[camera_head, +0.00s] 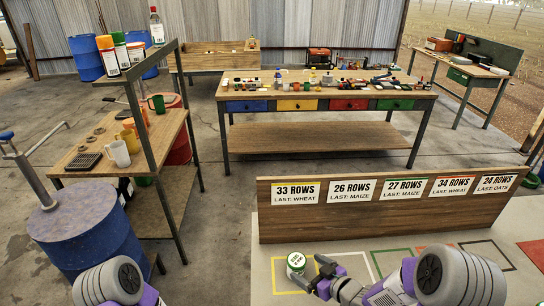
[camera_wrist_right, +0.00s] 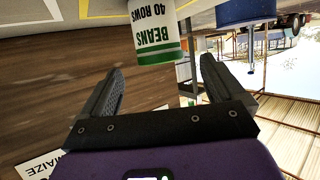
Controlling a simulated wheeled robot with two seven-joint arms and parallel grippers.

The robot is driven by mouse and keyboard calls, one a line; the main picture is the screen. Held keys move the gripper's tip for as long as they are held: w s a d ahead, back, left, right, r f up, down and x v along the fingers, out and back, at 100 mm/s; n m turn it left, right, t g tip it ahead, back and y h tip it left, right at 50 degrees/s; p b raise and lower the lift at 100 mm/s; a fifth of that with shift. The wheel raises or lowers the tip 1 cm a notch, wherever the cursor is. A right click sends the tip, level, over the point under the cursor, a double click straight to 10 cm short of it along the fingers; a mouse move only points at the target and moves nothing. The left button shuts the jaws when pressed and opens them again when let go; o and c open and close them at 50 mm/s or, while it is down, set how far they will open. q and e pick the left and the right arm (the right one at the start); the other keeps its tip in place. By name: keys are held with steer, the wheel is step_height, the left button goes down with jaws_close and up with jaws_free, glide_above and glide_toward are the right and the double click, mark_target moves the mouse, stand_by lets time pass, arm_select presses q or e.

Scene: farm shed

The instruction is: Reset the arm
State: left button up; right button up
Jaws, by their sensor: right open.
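A white can with a green label (camera_head: 296,264) stands on the pale mat at the yellow outline. In the right wrist view the can (camera_wrist_right: 156,38) reads "BEANS 40 ROWS". My right gripper (camera_head: 319,274) is just right of the can. In the wrist view my right gripper (camera_wrist_right: 160,64) has its two fingers spread wide with nothing between them, and the can is just beyond the fingertips. Part of my left arm (camera_head: 110,283) shows at the bottom left. My left gripper is out of view.
A wooden board (camera_head: 390,218) with row-count signs stands behind the can. The pale mat (camera_head: 262,290) has coloured outlines. A blue drum (camera_head: 85,245) and a shelf with mugs (camera_head: 118,153) stand at left. A workbench (camera_head: 310,143) with coloured drawers is at the back.

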mark_target(294, 257)
steer(key=x, duration=0.2)
steer(key=b+x, duration=0.1)
steer(key=x, duration=0.5)
steer(key=shift+f+b, duration=0.3)
steer(key=shift+f, duration=0.05)
steer(key=shift+r+p, duration=0.85)
steer(key=shift+r, duration=1.4)
steer(key=shift+s, duration=0.1)
